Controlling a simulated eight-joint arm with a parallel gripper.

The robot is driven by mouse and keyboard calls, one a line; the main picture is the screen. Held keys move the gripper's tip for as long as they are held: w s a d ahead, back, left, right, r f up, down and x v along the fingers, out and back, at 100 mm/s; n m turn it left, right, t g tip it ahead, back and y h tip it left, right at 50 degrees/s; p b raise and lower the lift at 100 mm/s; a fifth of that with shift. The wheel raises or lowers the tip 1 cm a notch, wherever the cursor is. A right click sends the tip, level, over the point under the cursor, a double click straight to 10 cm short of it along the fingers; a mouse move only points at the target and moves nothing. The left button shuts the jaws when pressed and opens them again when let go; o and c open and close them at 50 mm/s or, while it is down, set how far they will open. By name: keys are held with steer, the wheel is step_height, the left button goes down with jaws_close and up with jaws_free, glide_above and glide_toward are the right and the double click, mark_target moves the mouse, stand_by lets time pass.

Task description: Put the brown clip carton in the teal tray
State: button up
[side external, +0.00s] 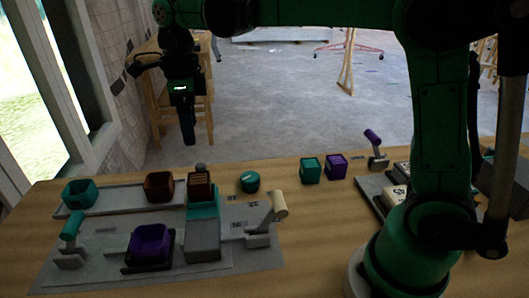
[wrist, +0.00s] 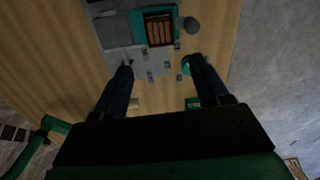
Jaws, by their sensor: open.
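The brown clip carton (side external: 200,183), a box with a slatted face, rests on a teal-topped grey block (side external: 203,226). It also shows in the wrist view (wrist: 160,29), beyond my fingertips. The teal tray (side external: 80,192) is a small open-topped bin at the far left of the grey panel; I cannot make it out in the wrist view. My gripper (side external: 188,142) points down and hangs above and behind the carton in the side view. In the wrist view my gripper (wrist: 160,64) has its fingers wide apart with nothing between them.
A brown open bin (side external: 159,186) stands just left of the carton. A purple bin (side external: 150,242) is in front. Teal (side external: 71,226) and cream (side external: 278,206) levers rise from the panel. A teal round piece (side external: 249,181), green block (side external: 310,170) and purple block (side external: 336,166) stand right.

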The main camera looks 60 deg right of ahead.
steer(key=s+d+f+n+t, duration=0.2)
steer(key=s+n, duration=0.3)
steer(key=n, duration=0.8)
steer(key=s+d+f+n+t, duration=0.2)
steer(key=s+n+t, duration=0.3)
steer(key=n, duration=0.8)
steer(key=shift+s+f, duration=0.45)
steer(key=shift+f, duration=0.15)
